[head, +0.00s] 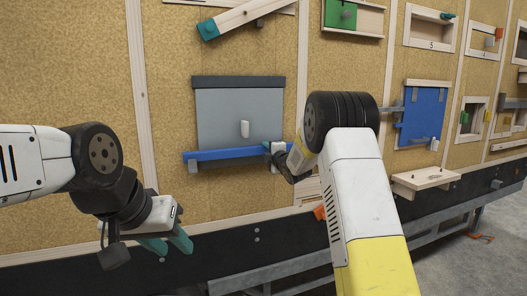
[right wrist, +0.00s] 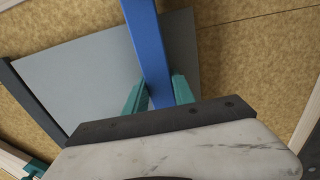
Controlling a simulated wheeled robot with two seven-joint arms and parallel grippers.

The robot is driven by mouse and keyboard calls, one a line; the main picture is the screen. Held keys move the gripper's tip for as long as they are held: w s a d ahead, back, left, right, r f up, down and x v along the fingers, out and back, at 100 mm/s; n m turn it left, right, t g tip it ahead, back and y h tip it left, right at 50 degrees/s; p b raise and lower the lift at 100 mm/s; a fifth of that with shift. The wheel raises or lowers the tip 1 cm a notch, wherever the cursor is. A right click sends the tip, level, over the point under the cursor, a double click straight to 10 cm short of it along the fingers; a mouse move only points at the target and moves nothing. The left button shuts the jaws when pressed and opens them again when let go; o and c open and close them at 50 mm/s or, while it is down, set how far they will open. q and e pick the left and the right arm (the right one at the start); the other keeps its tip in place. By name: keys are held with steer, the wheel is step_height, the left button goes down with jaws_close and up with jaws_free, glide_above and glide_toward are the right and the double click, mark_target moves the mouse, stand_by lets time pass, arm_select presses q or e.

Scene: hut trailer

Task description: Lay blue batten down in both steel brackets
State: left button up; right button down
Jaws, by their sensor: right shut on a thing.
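The blue batten (head: 225,154) is held nearly level across the lower part of a grey panel (head: 225,105). My right gripper (head: 272,148) is shut on it near its right end. In the right wrist view the batten (right wrist: 148,50) runs between the two teal fingers. One steel bracket (head: 193,167) shows just under the batten's left end; I cannot tell if the batten rests in it. The other bracket is not clearly seen, at or behind my right gripper. My left gripper (head: 167,244) is open and empty, low at the left, apart from the batten.
A blue panel (head: 422,117) and a small wooden shelf (head: 425,180) are at the right. A black ledge (head: 225,247) runs below.

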steer(key=shift+f, duration=0.8)
stand_by(0.4)
steer(key=shift+c, duration=0.8)
jaws_free()
steer(key=shift+v, duration=1.5)
steer(key=shift+s+f, duration=0.1)
steer(key=shift+f, duration=0.1)
